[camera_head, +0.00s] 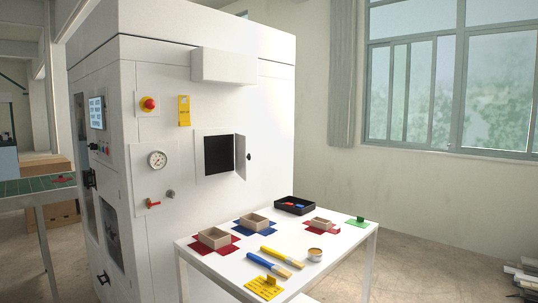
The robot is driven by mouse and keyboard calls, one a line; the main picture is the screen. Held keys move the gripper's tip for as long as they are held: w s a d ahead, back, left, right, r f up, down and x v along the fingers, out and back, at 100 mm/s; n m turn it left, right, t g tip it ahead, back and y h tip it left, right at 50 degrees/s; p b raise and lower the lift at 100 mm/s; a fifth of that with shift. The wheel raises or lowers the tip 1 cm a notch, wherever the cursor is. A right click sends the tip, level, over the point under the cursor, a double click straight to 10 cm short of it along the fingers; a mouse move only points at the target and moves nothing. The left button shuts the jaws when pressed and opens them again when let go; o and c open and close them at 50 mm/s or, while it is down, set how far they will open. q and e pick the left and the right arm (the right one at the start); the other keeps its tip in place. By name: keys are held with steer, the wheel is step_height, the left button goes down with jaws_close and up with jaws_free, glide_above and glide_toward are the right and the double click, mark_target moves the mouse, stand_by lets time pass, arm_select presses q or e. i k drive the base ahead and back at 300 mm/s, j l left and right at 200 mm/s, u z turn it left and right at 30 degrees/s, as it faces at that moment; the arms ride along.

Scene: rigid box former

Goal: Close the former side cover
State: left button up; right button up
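The former is a large white cabinet machine (185,100) in the left half of the head view. Its right-hand face has a dark square opening (218,155). A small white cover (240,157) stands open at the right edge of this opening, swung outward and seen nearly edge-on. A dark knob (249,156) shows at the cover's free edge. Neither of my grippers shows in this view.
A white table (220,262) in front of the machine carries small open boxes (214,236), coloured cut-outs, a black tray (294,208), brushes (268,264) and a tin. A red emergency button (149,104), gauge (157,160) and red-handled valve (152,203) sit left of the opening.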

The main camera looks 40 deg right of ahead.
mark_target(240, 140)
steer(key=k+l+z, duration=0.2)
steer(key=l, duration=1.2)
steer(key=l+z, duration=0.15)
steer(key=l, duration=1.5)
steer(key=k+l, duration=0.15)
steer(key=l+u, duration=0.25)
steer(key=l, duration=0.8)
steer(key=l+u, duration=0.3)
steer(key=l, duration=0.75)
